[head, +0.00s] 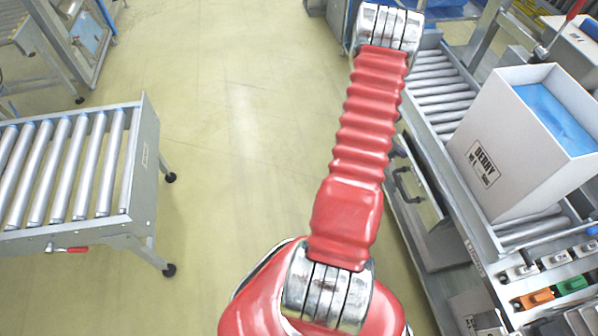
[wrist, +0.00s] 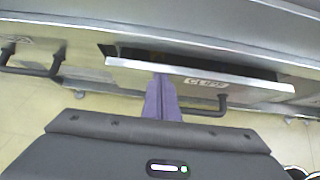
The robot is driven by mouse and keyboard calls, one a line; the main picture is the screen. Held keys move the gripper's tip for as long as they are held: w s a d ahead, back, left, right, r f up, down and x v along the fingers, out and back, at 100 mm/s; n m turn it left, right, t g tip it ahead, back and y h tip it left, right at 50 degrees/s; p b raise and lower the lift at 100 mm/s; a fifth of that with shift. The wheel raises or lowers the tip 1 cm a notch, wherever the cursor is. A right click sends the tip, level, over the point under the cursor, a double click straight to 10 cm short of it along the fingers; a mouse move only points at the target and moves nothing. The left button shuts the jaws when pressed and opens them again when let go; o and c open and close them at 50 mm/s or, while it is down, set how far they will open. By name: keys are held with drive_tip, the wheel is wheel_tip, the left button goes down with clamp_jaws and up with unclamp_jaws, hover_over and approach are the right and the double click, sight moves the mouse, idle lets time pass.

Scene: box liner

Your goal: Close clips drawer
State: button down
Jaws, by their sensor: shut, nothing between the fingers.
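The clips drawer (wrist: 240,83) is in the middle of the wrist view, with its CLIPS label on the front. A dark gap behind its top edge shows that it stands partly open. Its dark bar handle (wrist: 208,110) is right of my fingers. My gripper (wrist: 161,82) is shut and empty, its purple fingers pointing at the drawer front left of the label. I cannot tell whether the tips touch it.
Another drawer handle (wrist: 35,70) is at left in the wrist view. A white box (head: 510,150) with a blue liner stands on the right roller conveyor (head: 440,85). Another roller table (head: 70,170) is at left. The floor between is clear.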

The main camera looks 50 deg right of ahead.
drive_tip(key=shift+w+a, duration=0.1)
drive_tip(key=shift+a, duration=0.05)
drive_tip(key=w+a+f+v, duration=0.1)
drive_tip(key=f+v, duration=0.1)
drive_tip(key=v, duration=1)
drive_tip(key=shift+w+a+r, duration=0.2)
drive_tip(key=shift+w+a, duration=0.1)
drive_tip(key=shift+a, duration=0.15)
drive_tip(key=c, duration=2.5)
unclamp_jaws()
